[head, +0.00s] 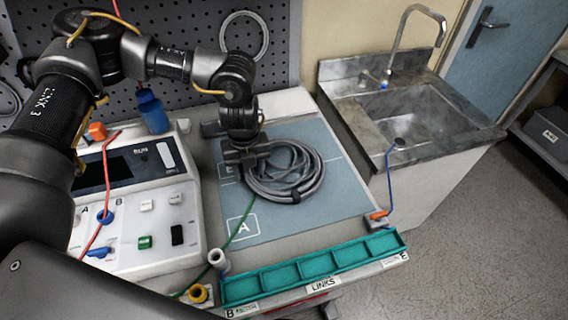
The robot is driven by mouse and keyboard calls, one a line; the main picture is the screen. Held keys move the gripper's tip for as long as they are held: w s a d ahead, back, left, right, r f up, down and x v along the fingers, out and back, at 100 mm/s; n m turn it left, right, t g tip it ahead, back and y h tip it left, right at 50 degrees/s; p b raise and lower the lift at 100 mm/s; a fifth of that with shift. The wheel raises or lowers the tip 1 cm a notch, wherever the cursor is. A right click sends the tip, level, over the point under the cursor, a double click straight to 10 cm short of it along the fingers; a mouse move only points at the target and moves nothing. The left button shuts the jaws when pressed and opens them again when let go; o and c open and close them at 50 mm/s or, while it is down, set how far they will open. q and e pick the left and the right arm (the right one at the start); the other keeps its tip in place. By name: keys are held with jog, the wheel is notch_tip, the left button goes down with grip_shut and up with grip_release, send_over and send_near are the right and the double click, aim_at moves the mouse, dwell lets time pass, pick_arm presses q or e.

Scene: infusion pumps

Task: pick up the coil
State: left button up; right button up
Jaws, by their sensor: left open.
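The coil (304,181) is a bundle of grey cable with a dark tie near its front. It lies on the blue-grey mat (330,216) on the bench. My left gripper (246,170) is open and points down at the coil's left side, over or next to its loops. The arm hides part of the coil's left edge, and I cannot tell whether the fingers touch the cable. My right gripper is not in view.
A white device (136,215) with plugs and red leads stands left of the mat. A green compartment tray (314,268) runs along the bench's front edge. A metal sink (419,111) stands at the right. A pegboard (188,32) is behind.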

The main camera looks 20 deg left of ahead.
pick_arm(q)
jog(key=shift+s+f, duration=0.1)
jog(key=shift+f, duration=0.1)
grip_shut()
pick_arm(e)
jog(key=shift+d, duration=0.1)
pick_arm(q)
jog(key=shift+r, duration=0.5)
notch_tip(320, 180, up, 2)
jog(key=shift+r+b, duration=0.2)
jog(key=shift+b, duration=0.15)
jog(key=s+r+b, duration=0.5)
jog(key=s+r, duration=0.4)
jog(key=s, duration=0.5)
jog(key=shift+d+r+b, duration=0.3)
jog(key=shift+d+r, duration=0.05)
jog(key=shift+d, duration=0.05)
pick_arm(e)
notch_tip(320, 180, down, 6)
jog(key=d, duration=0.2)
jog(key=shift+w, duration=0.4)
